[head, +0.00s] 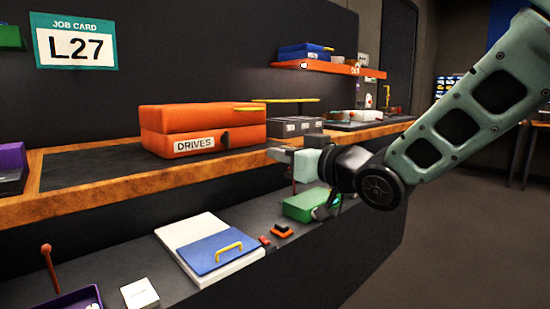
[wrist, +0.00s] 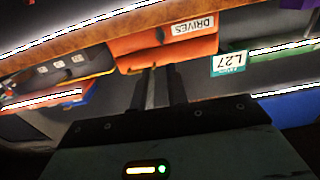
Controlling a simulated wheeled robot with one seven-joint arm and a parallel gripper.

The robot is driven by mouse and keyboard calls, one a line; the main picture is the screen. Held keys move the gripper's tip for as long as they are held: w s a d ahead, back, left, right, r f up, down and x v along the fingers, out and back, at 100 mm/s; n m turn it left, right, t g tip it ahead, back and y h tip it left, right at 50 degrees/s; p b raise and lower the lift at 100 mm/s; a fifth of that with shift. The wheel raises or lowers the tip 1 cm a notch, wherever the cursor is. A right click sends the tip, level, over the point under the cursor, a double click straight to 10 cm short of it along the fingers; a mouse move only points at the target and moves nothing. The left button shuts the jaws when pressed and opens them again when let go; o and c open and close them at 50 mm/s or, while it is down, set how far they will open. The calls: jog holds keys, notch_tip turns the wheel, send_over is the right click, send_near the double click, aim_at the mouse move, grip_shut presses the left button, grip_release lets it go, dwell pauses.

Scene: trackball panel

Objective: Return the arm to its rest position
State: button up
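My arm (head: 465,110) reaches in from the right in the head view, its pale green links sloping down to a dark wrist joint (head: 378,185). My gripper (head: 281,155) is in front of the shelf's front edge, right of the orange DRIVES case (head: 205,130) and above the lower ledge. In the wrist view its two dark fingers (wrist: 160,72) stand close together with a narrow gap and nothing visible between them. The DRIVES case shows upside down beyond the fingertips in that view (wrist: 165,45).
The wood-edged shelf (head: 95,198) runs close behind my gripper. A green box (head: 305,203), an orange-and-black item (head: 282,231) and a white tray with a blue handled lid (head: 218,252) are on the lower ledge. An orange upper shelf (head: 335,68) is behind. The floor at right (head: 465,235) is clear.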

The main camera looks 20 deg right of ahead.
jog(key=s+a+f+n+g+h, duration=0.1)
jog(key=s+a+f+g, duration=0.35)
jog(key=f, duration=0.35)
jog(key=s+a+f+n+g+h, duration=0.1)
jog(key=s+a+f+g, duration=0.35)
jog(key=f, duration=0.35)
jog(key=s+a+f+n+g+h, duration=0.1)
jog(key=s+f+g, duration=0.25)
jog(key=s, duration=0.45)
jog(key=s+a+f+n+g+h, duration=0.1)
jog(key=s+a+f+g+h, duration=0.2)
jog(key=s, duration=0.5)
notch_tip(320, 180, up, 32)
jog(key=d+g+y+p, duration=0.1)
jog(key=p, duration=3)
jog(key=shift+s+d+f+g, duration=0.15)
jog(key=shift+s+f+g, duration=0.1)
jog(key=shift+s+g, duration=0.15)
